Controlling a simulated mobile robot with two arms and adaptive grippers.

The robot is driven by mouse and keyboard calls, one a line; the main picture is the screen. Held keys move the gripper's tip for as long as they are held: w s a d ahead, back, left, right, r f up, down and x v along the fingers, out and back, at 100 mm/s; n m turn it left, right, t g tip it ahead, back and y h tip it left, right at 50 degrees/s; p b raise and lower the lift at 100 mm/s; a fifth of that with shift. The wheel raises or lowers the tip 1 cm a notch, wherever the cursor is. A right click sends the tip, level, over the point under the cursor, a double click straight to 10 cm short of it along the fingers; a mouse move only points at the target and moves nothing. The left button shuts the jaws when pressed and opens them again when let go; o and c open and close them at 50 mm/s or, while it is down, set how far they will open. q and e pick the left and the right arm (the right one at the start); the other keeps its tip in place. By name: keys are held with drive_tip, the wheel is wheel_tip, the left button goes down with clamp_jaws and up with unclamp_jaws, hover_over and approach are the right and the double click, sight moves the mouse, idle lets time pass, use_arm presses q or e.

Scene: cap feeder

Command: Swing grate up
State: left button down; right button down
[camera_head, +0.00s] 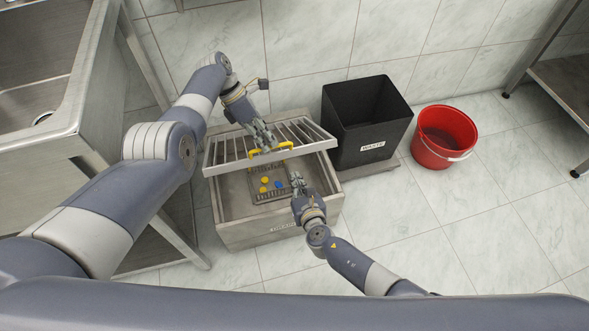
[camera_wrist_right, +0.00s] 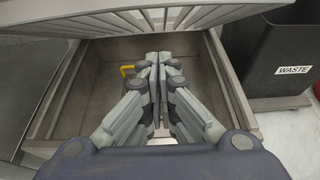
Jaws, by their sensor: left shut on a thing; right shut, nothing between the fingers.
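A slatted metal grate (camera_head: 309,133) is tilted, with its front bar raised above the open drain box (camera_head: 240,238). My left gripper (camera_head: 268,147) is shut on the yellow handle (camera_head: 285,145) at the grate's front bar. My right gripper (camera_head: 296,177) is shut and empty, low over the box opening, in front of the grate's front bar. In the right wrist view the grate's underside (camera_wrist_right: 130,20) spans the top, and my right gripper (camera_wrist_right: 152,60) points into the box.
Inside the box is a dark basket (camera_head: 259,198) with several yellow caps (camera_head: 264,180) and a blue cap (camera_head: 278,184). A black waste bin (camera_head: 365,130) stands close to its right, then a red bucket (camera_head: 443,135). A steel sink unit (camera_head: 60,100) is at left.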

use_arm(q)
drive_tip(key=shift+w+a, duration=0.3)
use_arm(e)
drive_tip(key=shift+w+a+r, duration=0.25)
drive_tip(key=shift+w+r, duration=0.45)
drive_tip(key=shift+r, duration=0.1)
drive_tip(key=shift+w+a+r, duration=0.2)
drive_tip(key=shift+w+r, duration=0.45)
drive_tip(key=shift+r, duration=0.1)
drive_tip(key=shift+w+a+r, duration=0.1)
drive_tip(key=shift+w+r, duration=0.2)
drive_tip(key=shift+r, duration=0.3)
drive_tip(key=shift+w+a+r, duration=0.1)
drive_tip(key=shift+w+r, duration=0.15)
drive_tip(key=shift+r, duration=0.3)
use_arm(q)
drive_tip(key=shift+f, duration=0.1)
drive_tip(key=c, duration=1.7)
unclamp_jaws()
drive_tip(key=shift+d, duration=0.1)
drive_tip(key=shift+s, duration=0.1)
use_arm(e)
drive_tip(key=shift+w, duration=0.1)
use_arm(q)
drive_tip(key=shift+d, duration=0.1)
